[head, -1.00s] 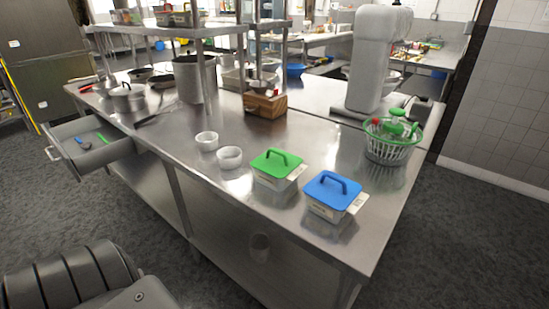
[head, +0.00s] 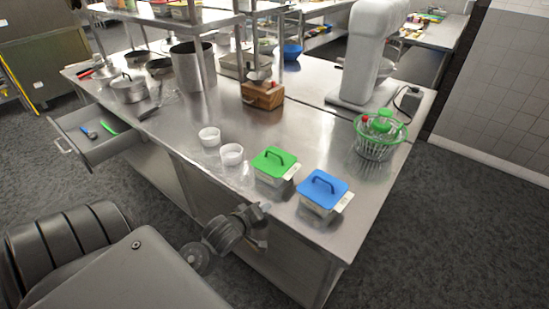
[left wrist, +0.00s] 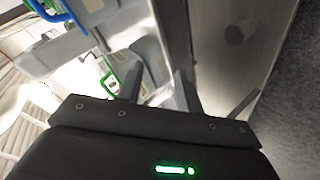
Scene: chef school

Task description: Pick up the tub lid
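A blue tub lid (head: 335,196) with a loop handle sits on a clear tub near the front edge of the steel table. A green tub lid (head: 264,165) with a similar handle sits on a second tub just to its left. My left gripper (head: 264,222) is low at the table's front edge, in front of both tubs and apart from them. In the left wrist view its two fingers (left wrist: 158,88) are spread with nothing held between them. Blue and green parts show there at the upper left. My right gripper is not in view.
Two white bowls (head: 232,155) stand left of the green-lidded tub. A salad spinner (head: 374,146) is behind and right of the tubs. A wooden box (head: 262,95) stands farther back. An open drawer (head: 95,140) juts out at the left.

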